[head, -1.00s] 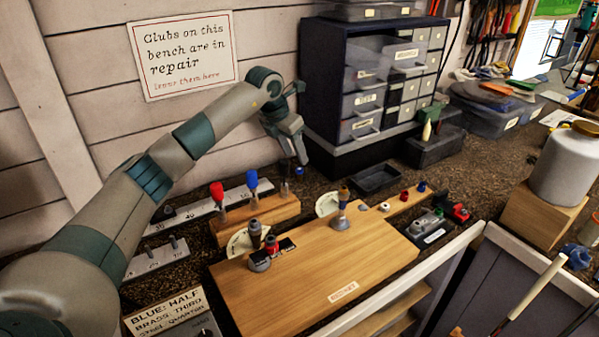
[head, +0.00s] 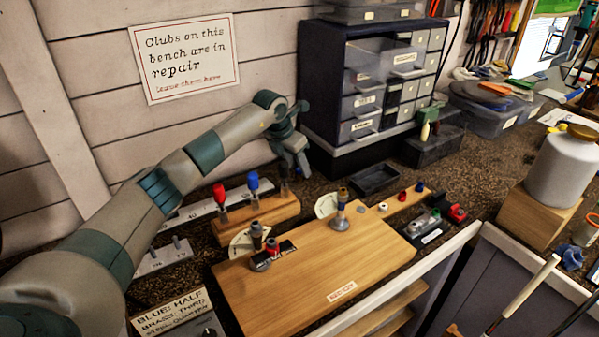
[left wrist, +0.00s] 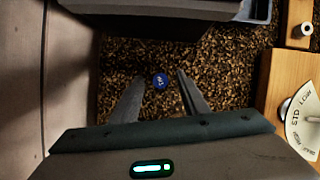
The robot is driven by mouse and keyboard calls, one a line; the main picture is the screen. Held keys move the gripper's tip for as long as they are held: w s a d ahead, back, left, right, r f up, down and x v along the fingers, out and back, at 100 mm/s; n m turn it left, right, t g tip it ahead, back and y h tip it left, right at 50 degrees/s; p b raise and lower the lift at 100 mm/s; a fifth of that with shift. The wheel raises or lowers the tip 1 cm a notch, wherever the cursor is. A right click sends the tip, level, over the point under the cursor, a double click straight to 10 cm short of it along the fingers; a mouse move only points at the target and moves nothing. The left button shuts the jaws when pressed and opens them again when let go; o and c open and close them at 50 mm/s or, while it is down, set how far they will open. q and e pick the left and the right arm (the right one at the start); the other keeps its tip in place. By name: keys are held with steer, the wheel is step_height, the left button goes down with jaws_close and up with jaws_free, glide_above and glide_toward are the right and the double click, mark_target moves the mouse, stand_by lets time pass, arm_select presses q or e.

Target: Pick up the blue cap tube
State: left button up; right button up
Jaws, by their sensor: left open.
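In the left wrist view, a round blue cap (left wrist: 160,81) with pale lettering shows below, between my fingers and apart from both. Whatever is under the cap is hidden from above. My left gripper (head: 301,166) is open and points down over the dark bench, in front of the drawer cabinet. In the head view it covers the spot where that cap stands. Another blue-topped piece (head: 253,180) stands in a wooden block (head: 257,217), between a red-topped one (head: 219,193) and a dark one (head: 283,175). My right gripper is not in view.
The drawer cabinet (head: 325,75) stands close behind my left gripper. A black tray (head: 374,179) lies to its right. A wooden board (head: 300,270) with small fittings lies in front. A white jar (head: 560,165) stands on a block at right.

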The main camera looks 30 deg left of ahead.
arm_select(q)
steer(key=shift+x, duration=1.25)
jaws_close()
